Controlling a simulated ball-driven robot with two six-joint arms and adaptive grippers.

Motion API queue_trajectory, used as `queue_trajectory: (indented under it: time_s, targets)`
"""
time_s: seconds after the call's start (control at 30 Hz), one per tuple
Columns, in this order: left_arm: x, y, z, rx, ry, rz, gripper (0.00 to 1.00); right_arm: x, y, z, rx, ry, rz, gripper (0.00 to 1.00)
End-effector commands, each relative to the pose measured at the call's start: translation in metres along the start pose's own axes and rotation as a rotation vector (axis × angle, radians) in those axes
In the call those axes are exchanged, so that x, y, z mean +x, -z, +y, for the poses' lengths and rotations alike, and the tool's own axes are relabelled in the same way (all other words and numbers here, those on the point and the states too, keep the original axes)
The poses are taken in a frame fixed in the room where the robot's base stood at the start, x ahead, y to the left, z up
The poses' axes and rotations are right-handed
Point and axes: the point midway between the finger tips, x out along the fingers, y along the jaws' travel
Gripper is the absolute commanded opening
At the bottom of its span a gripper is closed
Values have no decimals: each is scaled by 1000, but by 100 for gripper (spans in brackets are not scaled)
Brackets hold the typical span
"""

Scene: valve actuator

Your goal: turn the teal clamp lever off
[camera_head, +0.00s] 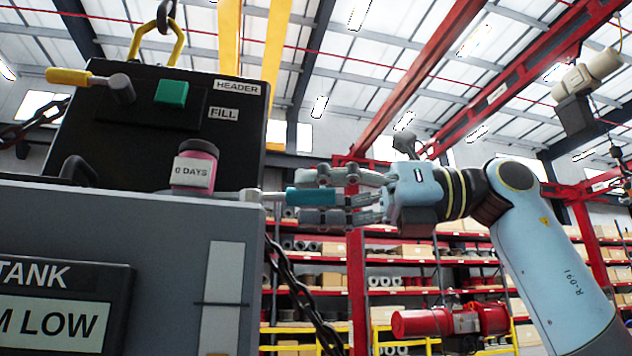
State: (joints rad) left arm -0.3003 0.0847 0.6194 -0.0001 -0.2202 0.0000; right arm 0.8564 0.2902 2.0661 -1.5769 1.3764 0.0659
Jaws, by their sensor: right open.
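The teal clamp lever (312,196) sticks out to the right from the upper right corner of the grey cabinet. Its teal grip lies level, on a pale metal stub. My right gripper (318,196) comes in from the right and is open, with its fingers above and below the teal grip. I cannot tell whether the fingers touch it. My left gripper is not in view.
The grey cabinet (160,225) bears a pink jar (194,167) labelled "0 DAYS". A black panel (150,140) behind has a yellow-handled lever (70,77) and a green button (171,93). A chain (290,280) hangs below the teal lever. Shelves stand far behind.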

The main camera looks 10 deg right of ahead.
Motion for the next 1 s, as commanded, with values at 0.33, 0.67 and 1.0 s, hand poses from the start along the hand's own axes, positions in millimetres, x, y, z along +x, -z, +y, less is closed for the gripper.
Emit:
queue_trajectory:
  time_s: [0.33,0.67,1.0]
  targets:
    - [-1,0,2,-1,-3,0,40,4,1,0,0,0,1,43]
    - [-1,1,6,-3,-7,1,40,4,0,0,0,0,1,0]
    - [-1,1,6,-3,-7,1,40,4,0,0,1,0,0,0]
